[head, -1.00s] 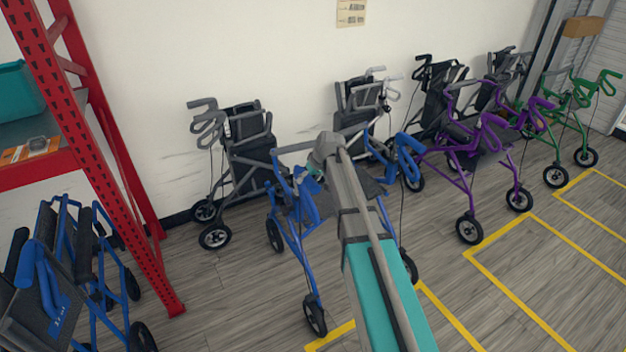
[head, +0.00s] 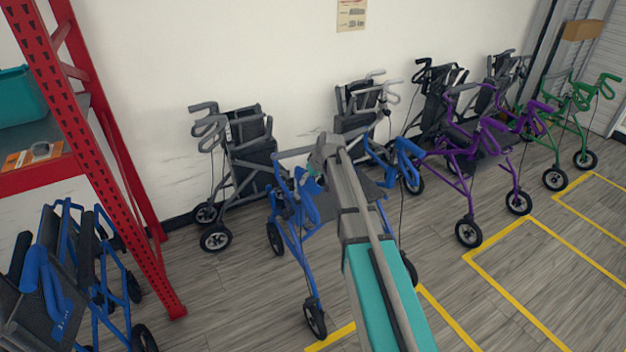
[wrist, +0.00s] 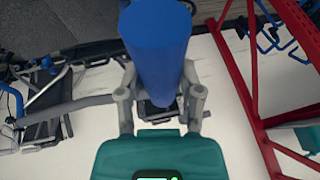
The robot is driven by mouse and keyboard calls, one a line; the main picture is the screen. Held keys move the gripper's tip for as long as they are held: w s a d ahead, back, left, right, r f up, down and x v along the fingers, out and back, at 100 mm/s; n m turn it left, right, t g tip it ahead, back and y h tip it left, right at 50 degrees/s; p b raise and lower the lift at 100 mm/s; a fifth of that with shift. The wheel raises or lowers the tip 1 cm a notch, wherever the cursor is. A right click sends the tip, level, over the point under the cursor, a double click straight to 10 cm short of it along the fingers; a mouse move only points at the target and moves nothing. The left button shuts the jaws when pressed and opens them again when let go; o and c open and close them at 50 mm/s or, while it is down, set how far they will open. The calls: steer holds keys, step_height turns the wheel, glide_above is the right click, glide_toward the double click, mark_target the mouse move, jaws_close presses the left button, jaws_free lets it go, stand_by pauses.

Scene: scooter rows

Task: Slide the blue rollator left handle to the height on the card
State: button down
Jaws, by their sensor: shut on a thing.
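The blue rollator (head: 292,238) stands upright in the middle of the head view, partly hidden behind my arm. Its handle on the right of the picture (head: 405,155) is clear of my arm. My gripper (head: 318,168) is at its other handle, on the left of the picture. In the wrist view a thick blue handle tube (wrist: 155,50) lies between the two fingers of my gripper (wrist: 160,102), which are shut on it. A card (head: 351,14) hangs on the wall at the top; its writing is too small to read.
Grey rollators (head: 240,165) stand along the wall behind. A purple rollator (head: 480,150) and a green one (head: 580,105) stand to the right. A red rack (head: 105,150) and a folded blue rollator (head: 85,270) are at the left. Yellow-marked floor at the right is clear.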

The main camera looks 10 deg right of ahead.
steer(key=shift+d+r, duration=0.1)
steer(key=shift+r, duration=0.4)
steer(key=shift+f, duration=0.1)
steer(key=shift+c, duration=1.3)
jaws_free()
